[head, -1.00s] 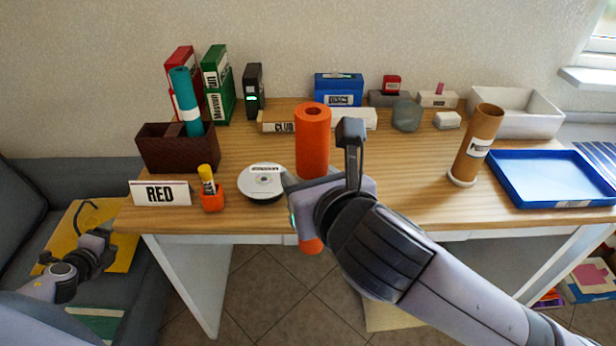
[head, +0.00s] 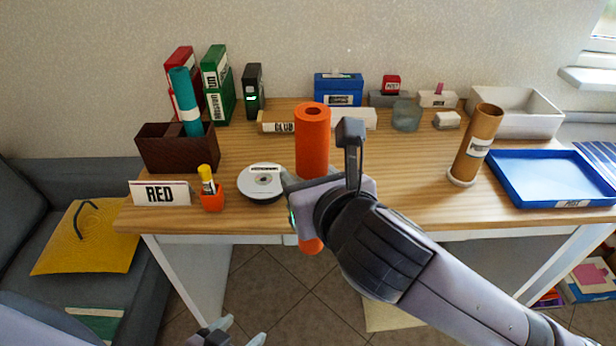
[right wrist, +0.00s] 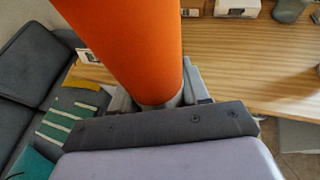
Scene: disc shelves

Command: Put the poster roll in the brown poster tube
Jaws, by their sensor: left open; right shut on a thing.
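The orange poster roll (head: 312,135) stands upright in front of the table's front edge, its lower end showing below the gripper. My right gripper (head: 306,188) is shut on its lower part. The roll also fills the top of the right wrist view (right wrist: 130,45), between the fingers (right wrist: 160,104). The brown poster tube (head: 476,145) stands on a pale round base at the right of the table, slightly tilted, its open mouth up. The roll is well to the left of it. My left gripper (head: 238,337) is open and empty at the bottom edge, partly cut off.
A blue tray (head: 553,180) lies right of the tube, with a white bin (head: 515,112) behind. A disc stack (head: 262,183), an orange cup (head: 212,200) and a RED sign (head: 161,193) stand left of the roll. The tabletop between roll and tube is mostly clear.

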